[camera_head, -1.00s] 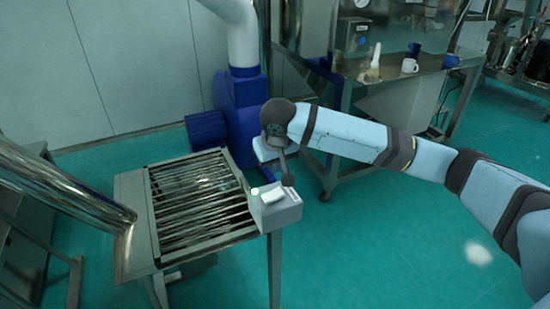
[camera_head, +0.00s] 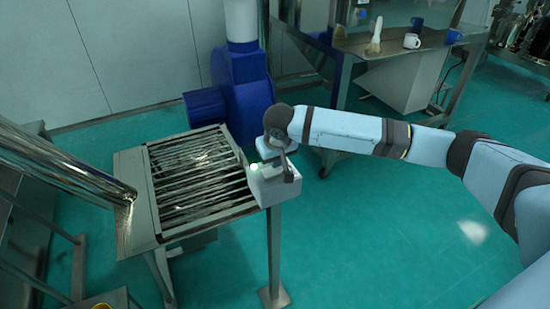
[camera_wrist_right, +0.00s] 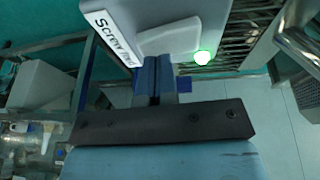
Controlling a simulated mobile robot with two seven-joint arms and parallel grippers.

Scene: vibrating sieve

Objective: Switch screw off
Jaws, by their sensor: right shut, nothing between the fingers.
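The grey switch box (camera_head: 276,188) sits at the right corner of the slatted metal sieve table (camera_head: 158,215). In the right wrist view the box (camera_wrist_right: 130,22) shows a label reading "Screw", its last part hard to read. It also has a pale rocker switch (camera_wrist_right: 172,38) and a lit green lamp (camera_wrist_right: 203,57); the lamp also shows in the head view (camera_head: 254,167). My right gripper (camera_head: 282,172) is at the box, its fingers (camera_wrist_right: 153,62) shut and empty, their tips at the lower edge of the switch. I cannot tell whether they touch it. My left gripper is out of view.
A blue motor housing (camera_head: 238,95) stands behind the sieve table. A shiny metal pipe (camera_head: 60,160) slopes in at the left. A metal table (camera_head: 395,45) with cups stands at the back right. The green floor (camera_head: 370,240) at front right is clear.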

